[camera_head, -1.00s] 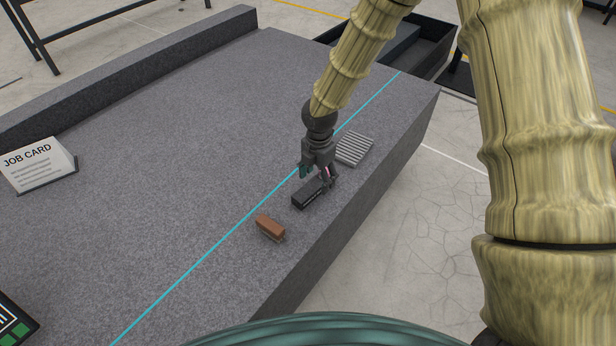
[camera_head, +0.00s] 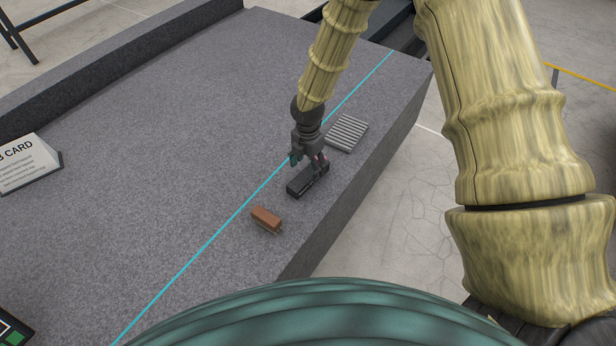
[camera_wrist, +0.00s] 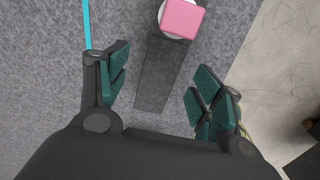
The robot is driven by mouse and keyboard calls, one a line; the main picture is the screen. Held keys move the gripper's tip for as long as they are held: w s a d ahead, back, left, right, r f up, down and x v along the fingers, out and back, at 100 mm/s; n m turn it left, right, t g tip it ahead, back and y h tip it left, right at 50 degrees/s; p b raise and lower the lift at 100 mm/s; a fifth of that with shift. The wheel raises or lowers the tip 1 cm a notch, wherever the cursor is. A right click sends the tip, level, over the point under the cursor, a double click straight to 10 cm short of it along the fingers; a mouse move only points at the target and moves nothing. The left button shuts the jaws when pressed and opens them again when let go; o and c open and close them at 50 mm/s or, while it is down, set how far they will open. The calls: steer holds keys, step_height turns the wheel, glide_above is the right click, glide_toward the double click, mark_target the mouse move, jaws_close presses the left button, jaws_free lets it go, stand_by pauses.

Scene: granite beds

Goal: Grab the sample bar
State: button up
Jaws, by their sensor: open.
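A black oblong block (camera_head: 307,181) lies on the granite bed near its right edge. In the wrist view a dark strip (camera_wrist: 158,85), apparently its top, runs between my fingers. A pink square-topped piece (camera_wrist: 182,18) with a white round part under it shows at the far end of this strip. Only a speck of pink shows by my fingers in the head view. I cannot tell which of these is the sample bar. My gripper (camera_head: 307,166) is open just above the black block, its fingers (camera_wrist: 160,88) spread to both sides and holding nothing.
A brown block (camera_head: 266,218) lies nearer on the bed. A ribbed grey plate (camera_head: 347,132) lies beyond the gripper. A cyan line (camera_head: 215,232) runs left of these. A job card (camera_head: 25,160) stands at the left. The middle of the granite bed (camera_head: 170,130) is clear.

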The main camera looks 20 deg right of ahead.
mark_target(308, 174)
steer(key=shift+s+f, duration=0.1)
steer(key=shift+f, duration=2.2)
jaws_close()
